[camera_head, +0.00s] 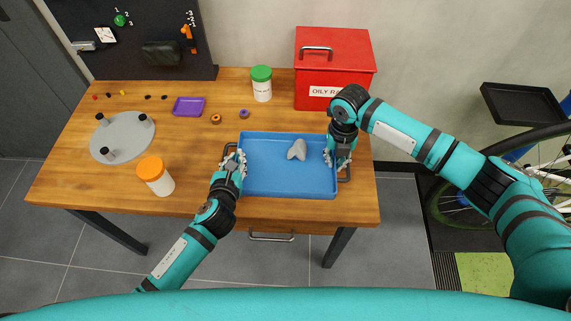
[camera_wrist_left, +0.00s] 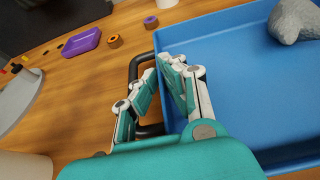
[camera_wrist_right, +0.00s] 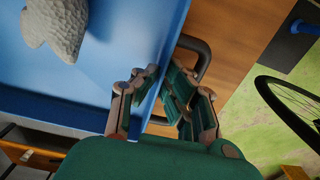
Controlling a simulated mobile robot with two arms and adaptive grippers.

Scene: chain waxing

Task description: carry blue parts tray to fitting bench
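The blue parts tray (camera_head: 262,189) lies on the wooden table near its front edge, with a grey lumpy part (camera_head: 297,150) inside. Dark loop handles stand at its left and right ends. My left gripper (camera_head: 236,158) is at the left end; in the left wrist view its fingers (camera_wrist_left: 160,72) close in on both sides of the tray wall, beside the left handle (camera_wrist_left: 133,70). My right gripper (camera_head: 334,157) is at the right end; in the right wrist view its fingers (camera_wrist_right: 163,75) straddle that wall close together, beside the right handle (camera_wrist_right: 204,55). Finger contact is partly hidden.
Left of the tray stand an orange-lidded jar (camera_head: 155,177) and a grey round plate (camera_head: 120,140). Behind it are a purple tray (camera_head: 188,106), small rings, a green-lidded jar (camera_head: 261,84) and a red bin (camera_head: 335,68). A bicycle wheel (camera_head: 460,205) is at right.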

